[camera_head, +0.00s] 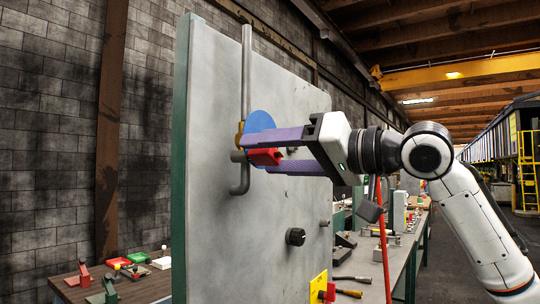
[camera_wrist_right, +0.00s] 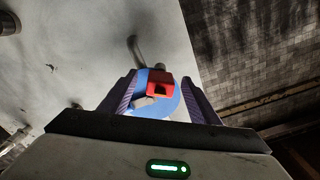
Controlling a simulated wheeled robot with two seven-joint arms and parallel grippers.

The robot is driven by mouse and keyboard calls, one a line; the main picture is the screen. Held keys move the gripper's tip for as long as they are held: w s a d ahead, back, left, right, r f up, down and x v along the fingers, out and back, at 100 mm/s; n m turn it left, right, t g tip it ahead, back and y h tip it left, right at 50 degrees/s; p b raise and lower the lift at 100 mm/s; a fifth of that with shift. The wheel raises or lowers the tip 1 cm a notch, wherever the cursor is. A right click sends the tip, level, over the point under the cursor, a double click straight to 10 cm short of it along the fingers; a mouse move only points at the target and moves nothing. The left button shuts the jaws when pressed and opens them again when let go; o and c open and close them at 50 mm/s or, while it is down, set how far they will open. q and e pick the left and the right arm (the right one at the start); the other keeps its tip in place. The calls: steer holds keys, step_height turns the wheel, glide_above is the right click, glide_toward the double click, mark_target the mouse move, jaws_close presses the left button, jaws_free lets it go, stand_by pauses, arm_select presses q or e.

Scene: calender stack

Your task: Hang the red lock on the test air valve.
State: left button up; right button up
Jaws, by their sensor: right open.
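The red lock (camera_head: 264,157) is at the test air valve, a grey pipe (camera_head: 246,75) with a blue disc (camera_head: 259,121) and brass fitting on the upright panel. In the right wrist view the red lock (camera_wrist_right: 160,84) sits in front of the blue disc (camera_wrist_right: 172,104). My right gripper (camera_head: 254,154) is open, with one purple finger on each side of the lock. In the right wrist view gaps show between the lock and both fingers (camera_wrist_right: 160,76). I cannot tell whether the shackle is through the valve; it is hidden. My left gripper is out of view.
The grey panel (camera_head: 215,215) stands upright with a green edge and a dark knob (camera_head: 295,237). A yellow plate (camera_head: 318,288) with a red part is low on it. Workbenches with tools stand behind, left (camera_head: 140,288) and right.

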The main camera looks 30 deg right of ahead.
steer(key=b+v, duration=0.2)
steer(key=v, duration=0.5)
stand_by(0.5)
stand_by(0.5)
